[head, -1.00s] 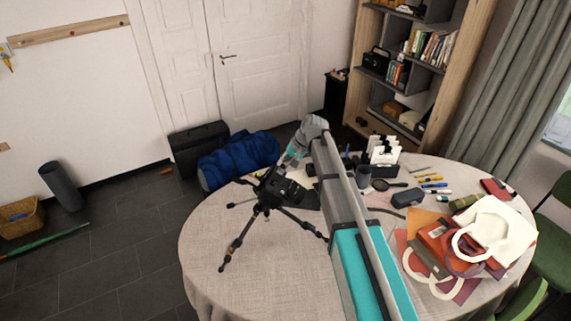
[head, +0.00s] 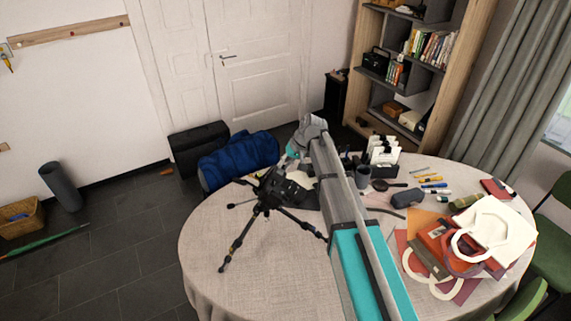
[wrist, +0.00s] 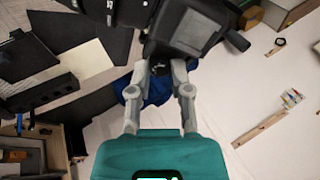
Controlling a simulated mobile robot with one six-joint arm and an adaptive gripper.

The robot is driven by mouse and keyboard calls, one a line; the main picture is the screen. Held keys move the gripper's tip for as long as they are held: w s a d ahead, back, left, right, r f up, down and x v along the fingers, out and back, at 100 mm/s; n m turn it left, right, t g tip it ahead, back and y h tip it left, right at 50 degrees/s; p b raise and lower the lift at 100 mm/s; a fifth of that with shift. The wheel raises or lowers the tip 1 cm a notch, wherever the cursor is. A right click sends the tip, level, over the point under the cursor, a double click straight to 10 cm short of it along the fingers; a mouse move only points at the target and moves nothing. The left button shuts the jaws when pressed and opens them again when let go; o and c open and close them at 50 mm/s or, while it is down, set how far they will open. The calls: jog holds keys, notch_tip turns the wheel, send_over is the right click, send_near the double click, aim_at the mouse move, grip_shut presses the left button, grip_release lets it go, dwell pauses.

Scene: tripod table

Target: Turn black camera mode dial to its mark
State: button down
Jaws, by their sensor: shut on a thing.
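A black camera (head: 283,187) stands on a black tripod (head: 234,243) on the round table. In the wrist view the camera's dark body (wrist: 190,28) fills the top middle. My gripper (wrist: 161,68) reaches up to it, with both grey fingers closed in on a small black mode dial (wrist: 159,70) at the body's near edge. The fingertips cover much of the dial, and I cannot make out its mark or its angle. In the head view my gripper (head: 292,158) is at the camera's far side, small and partly hidden by my arm.
The round table (head: 290,285) has a pale cloth. Bags and pouches (head: 470,240) lie at its right. A cup (head: 363,177), a card holder (head: 383,167), a dark case (head: 407,198) and pens stand or lie behind my arm. The front left is clear.

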jog(key=shift+n, duration=0.3)
jog(key=c, duration=0.5)
grip_release()
jog(key=shift+c, duration=0.2)
